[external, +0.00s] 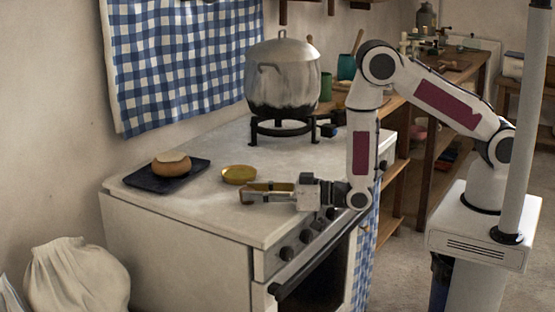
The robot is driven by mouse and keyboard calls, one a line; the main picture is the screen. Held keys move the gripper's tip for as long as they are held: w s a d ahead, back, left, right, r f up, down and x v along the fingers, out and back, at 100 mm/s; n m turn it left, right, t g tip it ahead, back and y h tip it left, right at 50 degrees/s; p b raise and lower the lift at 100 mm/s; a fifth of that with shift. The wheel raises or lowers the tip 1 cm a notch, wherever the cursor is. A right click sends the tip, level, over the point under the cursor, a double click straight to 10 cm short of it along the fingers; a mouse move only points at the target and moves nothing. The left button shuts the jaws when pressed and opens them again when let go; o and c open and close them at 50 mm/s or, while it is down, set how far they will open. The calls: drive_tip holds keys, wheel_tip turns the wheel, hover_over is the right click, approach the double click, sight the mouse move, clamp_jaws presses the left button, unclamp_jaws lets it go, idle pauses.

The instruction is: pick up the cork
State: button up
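My gripper (246,193) reaches in from the right, low over the front part of the white stove top, with its fingers pointing left. Something tan or gold shows along the fingers, but I cannot tell whether it is part of them or an object between them. I cannot make out a cork for certain. A round tan piece with a paler top (172,164) sits on a dark square slab (192,180) at the left of the stove top. A flat yellow round dish or lid (239,175) lies just behind my fingers.
A large grey lidded pot (284,80) stands on a black burner stand at the back of the stove top (200,209). A checked blue cloth (180,60) hangs on the wall behind. A green cup (326,87) stands right of the pot.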

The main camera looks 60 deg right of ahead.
drive_tip(key=shift+r, duration=0.1)
idle(0.3)
wheel_tip(320, 180, up, 10)
idle(0.9)
